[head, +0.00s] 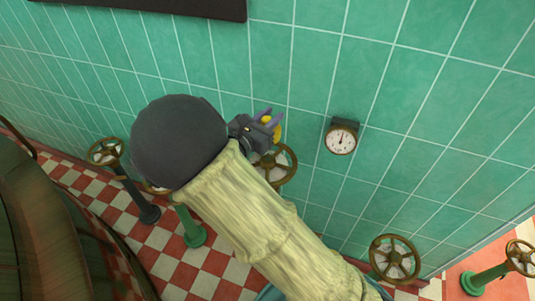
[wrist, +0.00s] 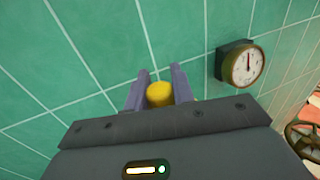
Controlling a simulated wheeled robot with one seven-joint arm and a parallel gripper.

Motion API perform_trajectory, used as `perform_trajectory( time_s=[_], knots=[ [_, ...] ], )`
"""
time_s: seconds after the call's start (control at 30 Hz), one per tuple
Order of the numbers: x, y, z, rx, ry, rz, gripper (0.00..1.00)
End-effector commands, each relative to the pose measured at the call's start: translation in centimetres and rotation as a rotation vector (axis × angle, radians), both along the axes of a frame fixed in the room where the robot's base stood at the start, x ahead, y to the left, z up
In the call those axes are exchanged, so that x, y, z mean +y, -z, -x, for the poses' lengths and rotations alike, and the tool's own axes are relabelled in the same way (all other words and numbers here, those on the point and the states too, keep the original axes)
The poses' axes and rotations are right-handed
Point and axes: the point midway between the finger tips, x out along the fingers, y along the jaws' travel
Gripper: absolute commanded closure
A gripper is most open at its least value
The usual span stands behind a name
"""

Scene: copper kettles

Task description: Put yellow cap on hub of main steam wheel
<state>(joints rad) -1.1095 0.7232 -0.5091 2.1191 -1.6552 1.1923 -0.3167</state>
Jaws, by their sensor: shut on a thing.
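My gripper (head: 268,119) is shut on the yellow cap (head: 277,132), which sits between its two purple fingers. In the wrist view the yellow cap (wrist: 159,94) shows between the fingertips, with green tiles behind it. In the head view a brass handwheel (head: 291,165) is just below my gripper, partly hidden by my arm. The cap appears apart from this wheel and above it. Other handwheels stand at the left (head: 106,151), lower right (head: 395,259) and far right (head: 522,257). I cannot tell which is the main steam wheel.
A round gauge (head: 341,138) is on the tiled wall (head: 400,60) right of my gripper; it also shows in the wrist view (wrist: 245,64). A large dark copper vessel (head: 40,235) stands at the left. The floor is red and white checks.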

Motion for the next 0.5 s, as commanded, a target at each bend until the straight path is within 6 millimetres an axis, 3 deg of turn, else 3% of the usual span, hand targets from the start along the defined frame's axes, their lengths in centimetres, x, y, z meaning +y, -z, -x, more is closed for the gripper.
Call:
perform_trajectory(
  time_s=[0.27,0.5],
  knots=[
    [-0.6,0.2,-0.2,0.000,0.011,0.001,1.00],
    [-0.4,3.9,-0.1,0.002,0.007,0.006,1.00]
  ],
)
